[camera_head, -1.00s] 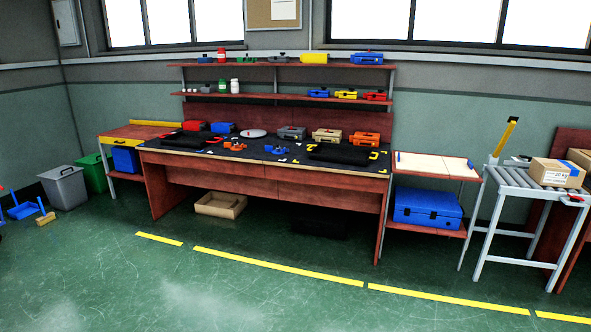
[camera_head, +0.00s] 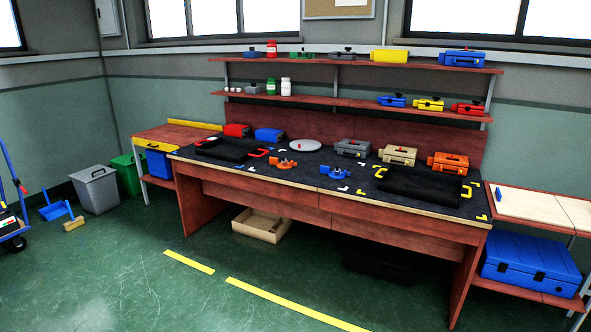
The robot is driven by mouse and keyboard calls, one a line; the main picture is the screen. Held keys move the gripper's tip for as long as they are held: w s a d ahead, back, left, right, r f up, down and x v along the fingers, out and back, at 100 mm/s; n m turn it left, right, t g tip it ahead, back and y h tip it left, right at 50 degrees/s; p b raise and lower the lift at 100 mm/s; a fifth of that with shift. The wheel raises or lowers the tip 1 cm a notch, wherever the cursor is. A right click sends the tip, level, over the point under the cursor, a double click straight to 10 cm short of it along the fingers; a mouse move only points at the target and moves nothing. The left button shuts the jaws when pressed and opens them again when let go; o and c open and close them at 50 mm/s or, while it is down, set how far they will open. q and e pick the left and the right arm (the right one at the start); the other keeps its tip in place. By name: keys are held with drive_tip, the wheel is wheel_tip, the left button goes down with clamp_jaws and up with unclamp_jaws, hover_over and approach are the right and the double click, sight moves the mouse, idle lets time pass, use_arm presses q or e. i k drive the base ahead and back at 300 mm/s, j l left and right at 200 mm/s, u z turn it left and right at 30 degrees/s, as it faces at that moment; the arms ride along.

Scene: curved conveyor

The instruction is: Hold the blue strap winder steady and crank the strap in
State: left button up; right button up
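Two small blue-and-orange devices lie on the dark top of the workbench (camera_head: 260,176). The left device (camera_head: 284,163) looks mostly orange with some blue, and the right device (camera_head: 362,169) looks mostly blue with some orange. The right one could be the blue strap winder, but it is too small to tell. No strap or crank can be made out clearly. Neither of my grippers is in view.
Cases and a round plate (camera_head: 305,146) stand along the bench's back. Grey (camera_head: 96,190) and green bins stand left. The floor in front is clear.

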sight(325, 170)
drive_tip(key=i, duration=1.8)
